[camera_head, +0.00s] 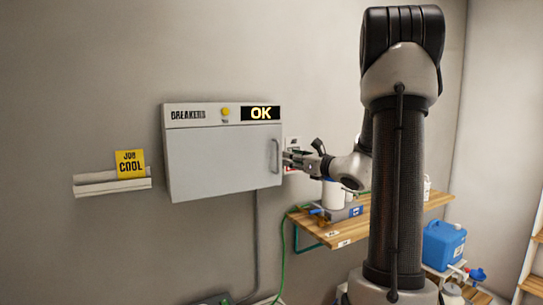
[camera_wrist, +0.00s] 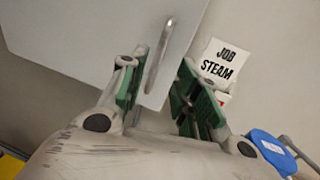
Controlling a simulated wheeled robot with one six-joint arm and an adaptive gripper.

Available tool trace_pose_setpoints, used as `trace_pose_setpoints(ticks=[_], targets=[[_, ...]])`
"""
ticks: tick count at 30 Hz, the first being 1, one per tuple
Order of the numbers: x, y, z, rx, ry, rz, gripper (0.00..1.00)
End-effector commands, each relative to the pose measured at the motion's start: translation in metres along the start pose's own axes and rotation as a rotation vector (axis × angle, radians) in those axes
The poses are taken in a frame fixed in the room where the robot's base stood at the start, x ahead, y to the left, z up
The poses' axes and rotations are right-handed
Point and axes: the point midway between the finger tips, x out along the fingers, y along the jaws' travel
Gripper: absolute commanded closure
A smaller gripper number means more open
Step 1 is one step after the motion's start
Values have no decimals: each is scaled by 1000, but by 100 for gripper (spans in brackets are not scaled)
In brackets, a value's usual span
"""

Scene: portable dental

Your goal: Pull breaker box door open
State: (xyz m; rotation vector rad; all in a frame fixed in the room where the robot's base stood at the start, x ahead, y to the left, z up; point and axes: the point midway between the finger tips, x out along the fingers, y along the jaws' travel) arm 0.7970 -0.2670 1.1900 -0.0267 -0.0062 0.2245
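The breaker box (camera_head: 222,158) is a grey wall cabinet with a "BREAKERS" strip, a yellow knob (camera_head: 225,111) and an "OK" display (camera_head: 261,113) on top. Its door (camera_head: 215,162) looks closed. An upright bar handle (camera_head: 277,156) is at the door's right edge. My gripper (camera_head: 292,158) is just right of the handle. In the wrist view, my gripper (camera_wrist: 163,78) is open, with green-padded fingers apart. The handle (camera_wrist: 160,60) appears between them, with a gap on each side. Whether it is deep between the fingers is unclear.
A wall ledge (camera_head: 112,183) with a yellow "JOB COOL" card (camera_head: 130,164) is left of the box. A "JOB STEAM" card (camera_wrist: 221,62) is right of it. A wooden shelf (camera_head: 345,232) with bottles is below right. The wall in front of the door looks clear.

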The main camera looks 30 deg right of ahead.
Motion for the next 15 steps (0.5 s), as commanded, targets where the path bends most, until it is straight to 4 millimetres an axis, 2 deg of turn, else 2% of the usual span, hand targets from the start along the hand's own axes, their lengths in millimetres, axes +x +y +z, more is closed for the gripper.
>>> trace_pose_setpoints(ticks=[5,15], targets=[[12,2,-1,34,2,6,68],[66,2,-1,31,3,8,68]])
